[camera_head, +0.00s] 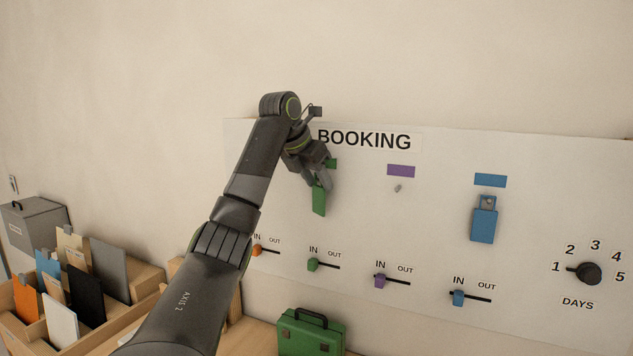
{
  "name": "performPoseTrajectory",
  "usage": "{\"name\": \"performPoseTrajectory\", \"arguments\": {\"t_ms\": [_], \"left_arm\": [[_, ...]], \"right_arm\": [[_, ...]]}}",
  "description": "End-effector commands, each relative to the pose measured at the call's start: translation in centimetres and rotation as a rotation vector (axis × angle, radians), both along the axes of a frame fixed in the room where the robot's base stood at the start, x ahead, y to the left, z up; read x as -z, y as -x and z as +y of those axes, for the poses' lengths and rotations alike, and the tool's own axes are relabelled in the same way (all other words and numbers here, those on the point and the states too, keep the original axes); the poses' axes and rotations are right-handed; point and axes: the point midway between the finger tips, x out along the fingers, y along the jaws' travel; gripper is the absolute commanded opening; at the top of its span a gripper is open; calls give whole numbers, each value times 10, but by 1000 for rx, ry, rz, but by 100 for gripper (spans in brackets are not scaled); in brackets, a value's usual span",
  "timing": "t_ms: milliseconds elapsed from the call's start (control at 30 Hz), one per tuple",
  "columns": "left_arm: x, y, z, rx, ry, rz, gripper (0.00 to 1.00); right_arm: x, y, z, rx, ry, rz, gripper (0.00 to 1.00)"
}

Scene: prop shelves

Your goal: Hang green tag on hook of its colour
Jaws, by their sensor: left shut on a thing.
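The green tag (319,201) hangs down from the fingers of my left gripper (322,179), in front of the white BOOKING board (440,153). My left gripper is shut on the tag's upper end. A green colour label (331,163) shows partly just above and behind the fingers. The hook under that label is hidden by my gripper, so I cannot tell whether the tag touches it. My right gripper is not in view.
A bare hook (398,188) sits below the purple label (401,170). A blue tag (484,222) hangs under the blue label (490,180). Sliders and a days dial (588,273) are lower. A green case (311,333) and a folder box (62,315) stand below.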

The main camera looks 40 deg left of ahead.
Motion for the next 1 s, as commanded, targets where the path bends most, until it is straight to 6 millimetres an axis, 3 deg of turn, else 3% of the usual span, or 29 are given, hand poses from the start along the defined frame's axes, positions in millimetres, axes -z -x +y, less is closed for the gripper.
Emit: {"name": "performPoseTrajectory", "arguments": {"t_ms": [1000], "left_arm": [[7,-2,3,0,0,-1,22]], "right_arm": [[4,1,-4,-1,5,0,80]]}}
